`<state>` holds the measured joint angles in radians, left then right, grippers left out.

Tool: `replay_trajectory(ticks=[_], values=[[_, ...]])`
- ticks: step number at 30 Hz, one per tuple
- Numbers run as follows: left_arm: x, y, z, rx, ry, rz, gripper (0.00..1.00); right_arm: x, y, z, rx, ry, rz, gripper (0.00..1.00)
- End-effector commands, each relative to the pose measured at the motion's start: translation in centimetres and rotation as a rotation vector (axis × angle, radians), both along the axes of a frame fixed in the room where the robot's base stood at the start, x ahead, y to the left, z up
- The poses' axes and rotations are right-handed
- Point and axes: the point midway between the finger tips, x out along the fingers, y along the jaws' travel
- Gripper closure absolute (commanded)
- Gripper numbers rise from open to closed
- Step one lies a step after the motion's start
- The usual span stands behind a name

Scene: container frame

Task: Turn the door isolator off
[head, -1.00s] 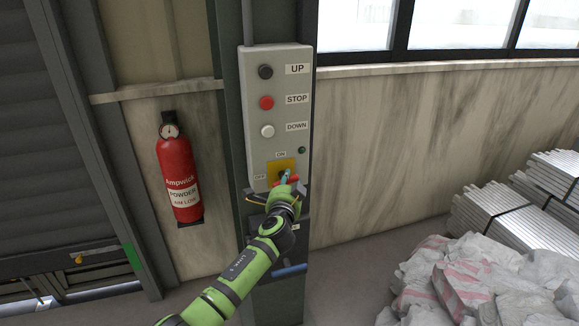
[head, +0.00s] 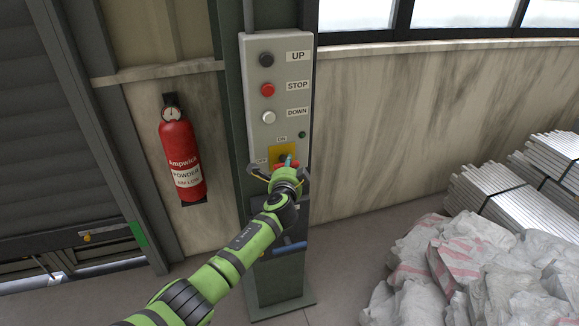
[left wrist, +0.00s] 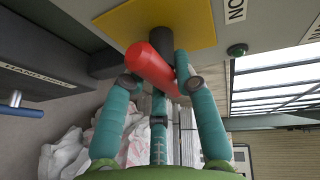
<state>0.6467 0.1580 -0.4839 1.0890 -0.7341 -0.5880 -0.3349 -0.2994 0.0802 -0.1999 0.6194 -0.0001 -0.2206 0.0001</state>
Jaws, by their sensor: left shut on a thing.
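The door isolator is a red handle (head: 293,165) on a yellow plate (head: 275,150), low on a grey control box (head: 253,110). An ON label shows above the plate; the label on its left is partly hidden. My left gripper (head: 287,162) is at the handle, with teal fingers. In the left wrist view the fingers (left wrist: 160,85) are shut around the red handle (left wrist: 150,65), in front of the yellow plate (left wrist: 165,22). The handle lies slanted there, and its far end is partly hidden by a finger. My right gripper is not in view.
Black UP (head: 266,59), red STOP (head: 267,90) and white DOWN (head: 268,117) buttons sit above the isolator. A small green lamp (left wrist: 237,50) is beside the plate. A fire extinguisher (head: 181,160) hangs left. Sacks (head: 430,265) and metal bars (head: 500,195) lie right.

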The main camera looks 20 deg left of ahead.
Motion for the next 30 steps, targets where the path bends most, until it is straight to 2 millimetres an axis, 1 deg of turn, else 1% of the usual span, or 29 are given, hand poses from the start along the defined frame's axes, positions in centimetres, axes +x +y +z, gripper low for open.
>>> replay_trajectory(ticks=[1,2,3,4,13,17,20,23,30], values=[[0.0,0.1,0.1,0.004,0.0,0.002,1.0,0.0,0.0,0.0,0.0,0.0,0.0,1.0],[0.0,0.1,0.1,0.004,-0.001,0.003,0.67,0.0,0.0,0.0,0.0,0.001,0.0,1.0],[0.0,0.1,0.1,0.004,-0.001,0.003,0.51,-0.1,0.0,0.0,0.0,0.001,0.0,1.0],[0.0,0.1,0.1,0.004,-0.001,0.003,0.46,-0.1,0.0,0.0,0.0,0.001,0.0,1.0],[0.0,0.1,0.0,0.001,-0.001,0.001,0.46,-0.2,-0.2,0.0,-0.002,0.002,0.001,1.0],[-0.4,0.0,0.1,0.002,-0.001,0.002,0.46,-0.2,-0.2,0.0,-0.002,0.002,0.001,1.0],[-1.1,-0.2,0.2,0.001,-0.002,0.0,0.46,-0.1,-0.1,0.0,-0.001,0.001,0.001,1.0],[-2.3,-0.4,0.4,0.0,-0.002,0.0,0.46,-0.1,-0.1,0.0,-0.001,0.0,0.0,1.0],[-6.0,-1.1,1.1,0.0,0.0,0.0,0.46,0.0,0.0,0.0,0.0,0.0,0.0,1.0]])
